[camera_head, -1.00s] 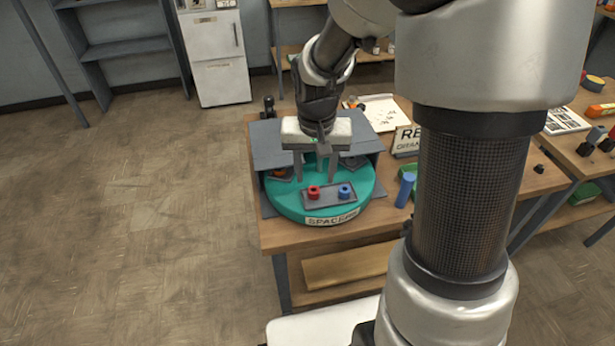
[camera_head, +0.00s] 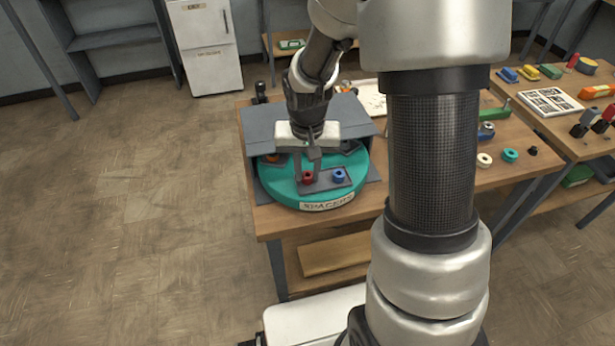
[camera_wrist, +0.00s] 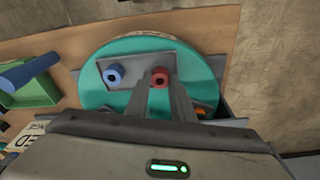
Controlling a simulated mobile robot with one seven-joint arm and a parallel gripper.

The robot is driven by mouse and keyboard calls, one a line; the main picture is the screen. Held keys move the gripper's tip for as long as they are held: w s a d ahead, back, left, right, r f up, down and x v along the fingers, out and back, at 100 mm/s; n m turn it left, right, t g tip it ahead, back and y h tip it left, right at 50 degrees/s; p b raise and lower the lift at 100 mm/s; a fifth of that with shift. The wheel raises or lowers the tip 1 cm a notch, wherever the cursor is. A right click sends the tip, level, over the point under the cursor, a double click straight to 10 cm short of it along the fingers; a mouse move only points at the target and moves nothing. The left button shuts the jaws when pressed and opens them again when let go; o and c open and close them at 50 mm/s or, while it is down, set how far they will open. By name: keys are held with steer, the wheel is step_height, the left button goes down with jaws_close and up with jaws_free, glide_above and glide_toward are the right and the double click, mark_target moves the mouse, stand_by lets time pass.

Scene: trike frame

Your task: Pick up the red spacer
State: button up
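The red spacer (camera_head: 308,177) is a small ring at the left of a grey tray (camera_head: 325,187) on a round teal turntable (camera_head: 282,187) labelled SPACERS. My gripper (camera_head: 307,174) is lowered over it, with one finger on each side. In the wrist view, the red spacer (camera_wrist: 160,76) sits between my fingertips (camera_wrist: 161,80), with no clear gap, so the gripper looks shut on it. The spacer is still at tray level. A blue spacer (camera_head: 339,175) stands just right of it on the tray, also in the wrist view (camera_wrist: 114,74).
A grey hood (camera_head: 265,135) covers the turntable's rear, close around my gripper. Orange and dark parts sit partly hidden under it. A cream ring (camera_head: 484,160) and a teal ring (camera_head: 510,155) lie farther right.

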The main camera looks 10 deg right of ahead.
steer(key=c, duration=0.3)
steer(key=shift+r, duration=0.1)
steer(key=shift+c, duration=0.2)
